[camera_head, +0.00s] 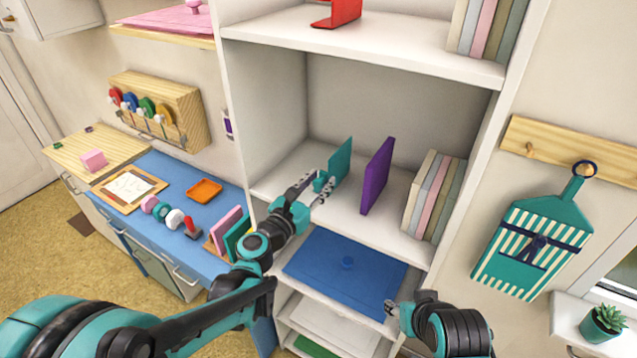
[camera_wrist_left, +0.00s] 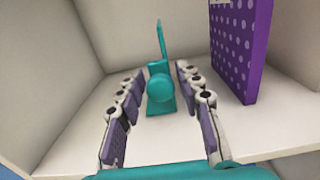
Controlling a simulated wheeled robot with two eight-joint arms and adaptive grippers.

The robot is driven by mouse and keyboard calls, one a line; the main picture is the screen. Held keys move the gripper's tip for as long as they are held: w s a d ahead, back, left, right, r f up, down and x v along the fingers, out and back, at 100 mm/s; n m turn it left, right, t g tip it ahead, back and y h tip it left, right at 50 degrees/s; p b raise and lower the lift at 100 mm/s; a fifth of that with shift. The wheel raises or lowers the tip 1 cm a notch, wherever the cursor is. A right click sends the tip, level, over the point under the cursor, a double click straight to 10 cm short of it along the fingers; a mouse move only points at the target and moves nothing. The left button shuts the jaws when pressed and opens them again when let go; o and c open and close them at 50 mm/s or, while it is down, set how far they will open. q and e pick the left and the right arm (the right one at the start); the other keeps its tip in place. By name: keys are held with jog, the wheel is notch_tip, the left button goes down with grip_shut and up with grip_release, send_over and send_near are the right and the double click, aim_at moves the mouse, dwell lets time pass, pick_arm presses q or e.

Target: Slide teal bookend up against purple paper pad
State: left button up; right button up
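The teal bookend (camera_head: 341,160) stands upright on the middle shelf of the white bookcase. The purple paper pad (camera_head: 377,176) stands upright to its right, with a gap between them. In the left wrist view the bookend (camera_wrist_left: 160,88) shows a thin plate, a base and a round knob, and the dotted purple pad (camera_wrist_left: 240,50) is at right. My left gripper (camera_head: 318,188) is at the shelf's front edge. Its fingers (camera_wrist_left: 158,112) are spread on both sides of the knob, apart from it. My right gripper (camera_head: 392,308) is low, by the blue panel; its opening is unclear.
A row of books (camera_head: 434,195) stands at the right end of the middle shelf (camera_head: 300,165). The shelf's left part is clear. A blue panel with a knob (camera_head: 340,285) lies below. A red bookend (camera_head: 340,12) is on the upper shelf.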

pick_arm(q)
grip_shut()
jog(key=s+d, duration=0.1)
jog(key=d, duration=0.1)
jog(key=s+d, duration=0.1)
jog(key=d, duration=0.1)
jog(key=shift+s+d, duration=0.1)
jog(key=shift+s, duration=0.1)
jog(key=shift+o, duration=2.4)
grip_release()
jog(key=v, duration=1.2)
